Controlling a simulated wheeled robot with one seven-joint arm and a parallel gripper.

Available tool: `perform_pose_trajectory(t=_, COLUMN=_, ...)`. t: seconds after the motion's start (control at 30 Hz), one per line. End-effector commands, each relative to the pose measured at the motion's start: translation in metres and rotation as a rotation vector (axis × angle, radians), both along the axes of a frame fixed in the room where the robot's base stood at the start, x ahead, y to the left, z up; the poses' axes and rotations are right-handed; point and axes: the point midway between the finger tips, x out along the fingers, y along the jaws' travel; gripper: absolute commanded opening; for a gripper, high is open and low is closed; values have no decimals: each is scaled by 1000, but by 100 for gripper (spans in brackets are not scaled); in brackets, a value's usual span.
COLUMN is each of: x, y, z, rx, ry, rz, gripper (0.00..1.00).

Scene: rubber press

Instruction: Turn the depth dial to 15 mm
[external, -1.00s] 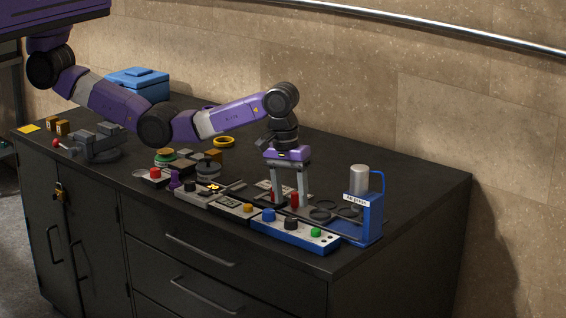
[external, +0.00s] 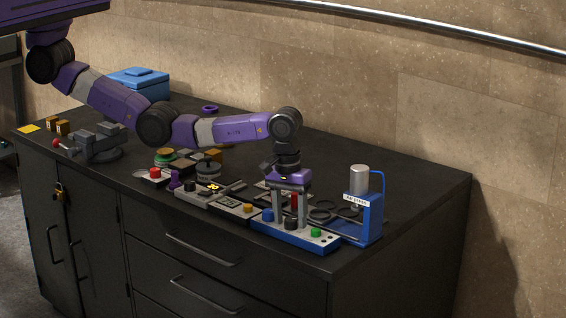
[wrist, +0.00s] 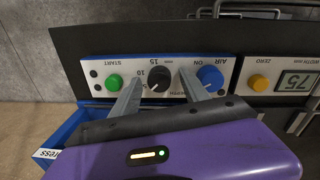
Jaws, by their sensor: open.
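The depth dial (wrist: 160,77) is a black round knob in the middle of a blue-framed white panel (external: 263,233). It also shows in the external view (external: 291,224). The scale beside it reads 5, 10 and 15, upside down in the wrist view. A small white mark on the knob appears at its lower left, near the 5. My gripper (wrist: 160,85) is open and points down over the panel, with one finger on each side of the dial. I cannot tell whether the fingers touch it.
A green START button (wrist: 113,82) and a blue AIR knob (wrist: 209,77) flank the dial closely. A grey panel with a yellow ZERO button (wrist: 258,83) and a display reading 75 adjoins. A blue air press (external: 362,215) stands to the right.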

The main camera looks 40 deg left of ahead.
Motion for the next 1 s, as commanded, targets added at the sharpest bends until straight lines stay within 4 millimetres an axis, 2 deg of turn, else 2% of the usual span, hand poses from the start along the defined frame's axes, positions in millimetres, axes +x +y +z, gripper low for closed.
perform_pose_trajectory(t=0.07, x=0, y=0, z=0, rx=0, ry=0, rz=0, gripper=53)
perform_pose_trajectory(t=0.33, x=0, y=0, z=0, rx=0, ry=0, rz=0, gripper=0)
perform_pose_trajectory(t=0.67, x=0, y=0, z=1, rx=0, ry=0, rz=-31, gripper=0)
perform_pose_trajectory(t=1.0, x=1, y=0, z=1, rx=-1, ry=0, rz=-242, gripper=0)
